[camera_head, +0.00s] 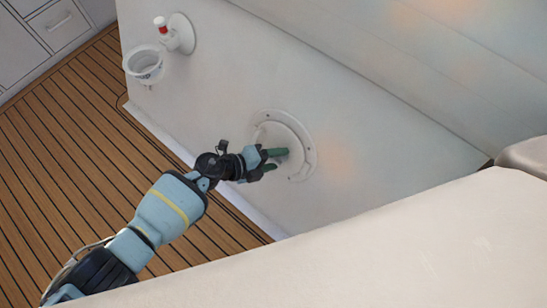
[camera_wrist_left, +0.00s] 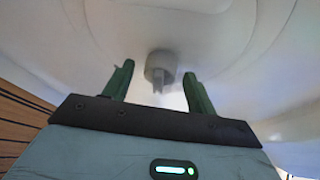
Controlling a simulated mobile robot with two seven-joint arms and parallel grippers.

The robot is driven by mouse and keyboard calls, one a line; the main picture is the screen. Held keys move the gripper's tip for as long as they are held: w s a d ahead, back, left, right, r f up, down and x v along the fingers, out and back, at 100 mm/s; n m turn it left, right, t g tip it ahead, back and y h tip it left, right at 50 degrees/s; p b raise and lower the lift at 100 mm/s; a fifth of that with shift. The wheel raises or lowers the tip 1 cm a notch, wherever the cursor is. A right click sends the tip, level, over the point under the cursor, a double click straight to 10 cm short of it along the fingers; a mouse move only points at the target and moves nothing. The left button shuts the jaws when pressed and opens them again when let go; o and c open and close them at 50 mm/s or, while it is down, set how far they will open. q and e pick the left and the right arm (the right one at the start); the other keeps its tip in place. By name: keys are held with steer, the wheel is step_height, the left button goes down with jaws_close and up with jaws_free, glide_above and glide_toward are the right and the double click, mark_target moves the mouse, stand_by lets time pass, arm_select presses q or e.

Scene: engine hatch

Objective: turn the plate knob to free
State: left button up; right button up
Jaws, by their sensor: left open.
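The round white plate (camera_head: 308,143) is set in the pale wall panel, with a flange ring around it. My left gripper (camera_head: 272,160) is in front of the plate and hides part of it. In the left wrist view the plate knob (camera_wrist_left: 161,67), a small grey-white cylinder with a narrow tab pointing down in the picture, sits on the plate (camera_wrist_left: 215,40). My left gripper's two green fingers (camera_wrist_left: 157,85) are open, one on each side of the knob, with gaps between. The knob is hidden in the head view. My right gripper is not in view.
A slatted wood floor (camera_head: 70,150) lies at left. A pale surface (camera_head: 400,250) fills the lower right.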

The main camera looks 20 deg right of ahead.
arm_select(q)
steer(key=p+v, duration=0.3)
steer(key=v, duration=0.4)
steer(key=shift+a+r, duration=0.2)
steer(key=shift+a, duration=0.15)
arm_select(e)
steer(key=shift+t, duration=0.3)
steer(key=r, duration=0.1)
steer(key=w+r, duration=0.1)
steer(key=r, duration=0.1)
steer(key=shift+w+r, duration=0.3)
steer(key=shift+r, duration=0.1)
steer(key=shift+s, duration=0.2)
